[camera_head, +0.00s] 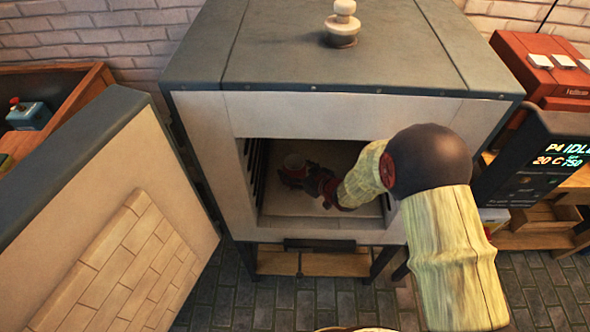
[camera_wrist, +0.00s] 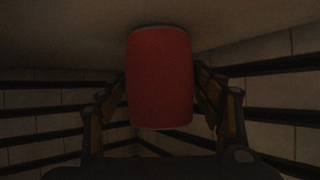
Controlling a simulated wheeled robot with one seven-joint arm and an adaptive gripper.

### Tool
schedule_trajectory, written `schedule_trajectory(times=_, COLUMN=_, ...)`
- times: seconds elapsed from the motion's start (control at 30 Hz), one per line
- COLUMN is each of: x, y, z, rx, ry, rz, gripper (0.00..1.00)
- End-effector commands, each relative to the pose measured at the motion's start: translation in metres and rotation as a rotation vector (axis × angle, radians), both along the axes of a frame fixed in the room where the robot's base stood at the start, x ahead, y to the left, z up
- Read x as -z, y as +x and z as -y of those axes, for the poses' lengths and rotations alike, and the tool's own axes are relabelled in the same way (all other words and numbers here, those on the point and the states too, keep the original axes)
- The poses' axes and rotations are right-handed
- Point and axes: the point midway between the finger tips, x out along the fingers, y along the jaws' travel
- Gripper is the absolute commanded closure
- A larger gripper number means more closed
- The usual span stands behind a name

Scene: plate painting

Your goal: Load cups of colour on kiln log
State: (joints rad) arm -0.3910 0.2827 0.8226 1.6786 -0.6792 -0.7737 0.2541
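The kiln (camera_head: 480,115) stands open in the head view, its door (camera_head: 90,215) swung out to the left. My gripper (camera_head: 296,178) is inside the kiln chamber, at the left of its opening. In the wrist view my gripper (camera_wrist: 160,95) has a finger against each side of a plain red cup (camera_wrist: 160,80). No kiln log is recognisable.
Dark rails (camera_wrist: 270,65) run along the chamber walls beside my gripper. A pale knobbed piece (camera_head: 342,30) tops the kiln.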

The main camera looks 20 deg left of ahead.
Motion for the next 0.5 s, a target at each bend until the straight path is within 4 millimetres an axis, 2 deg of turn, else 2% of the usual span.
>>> schedule_trajectory(times=0.13, x=-0.0002, y=0.0000, z=0.0000, rx=0.000, ry=0.000, rz=0.000, gripper=0.24)
schedule_trajectory(times=0.5, x=-0.0043, y=0.0000, z=-0.0001, rx=0.000, ry=0.001, rz=0.001, gripper=0.24)
